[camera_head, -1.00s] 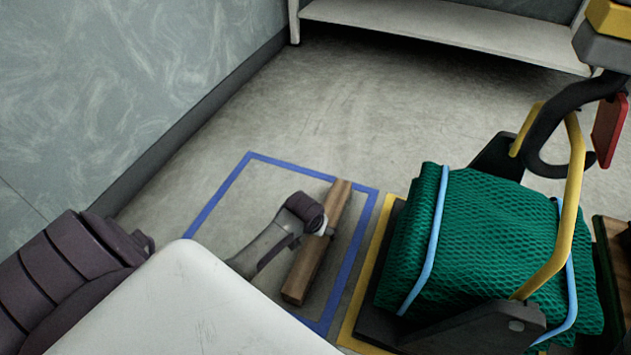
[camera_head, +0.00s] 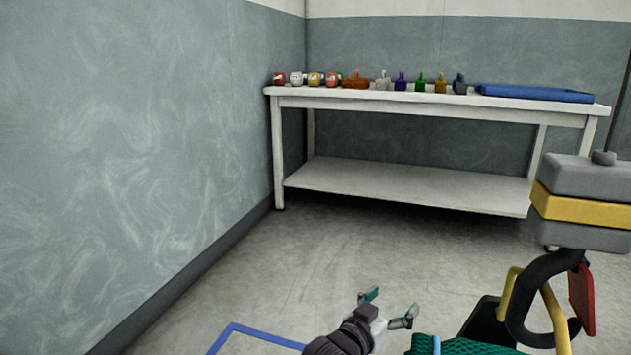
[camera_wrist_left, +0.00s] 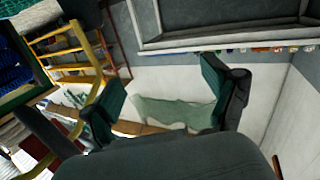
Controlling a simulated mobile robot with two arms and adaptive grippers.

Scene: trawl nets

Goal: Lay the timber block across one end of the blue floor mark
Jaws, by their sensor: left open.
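The blue floor mark (camera_head: 265,335) shows only as a far corner at the bottom edge of the head view. The timber block is outside the head view, and I cannot make it out in the left wrist view. My left gripper (camera_head: 389,307) is at the bottom centre of the head view, right of the visible mark, fingers spread and nothing between them. Its open fingers also show in the left wrist view (camera_wrist_left: 160,88). My right gripper is not in view.
A green net bundle (camera_head: 465,347) stands at the bottom right, beside a yellow bar, under a black hook (camera_head: 518,325) hanging from a grey and yellow block (camera_head: 585,205). A white bench (camera_head: 430,105) with several small items stands at the back. Floor before it is clear.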

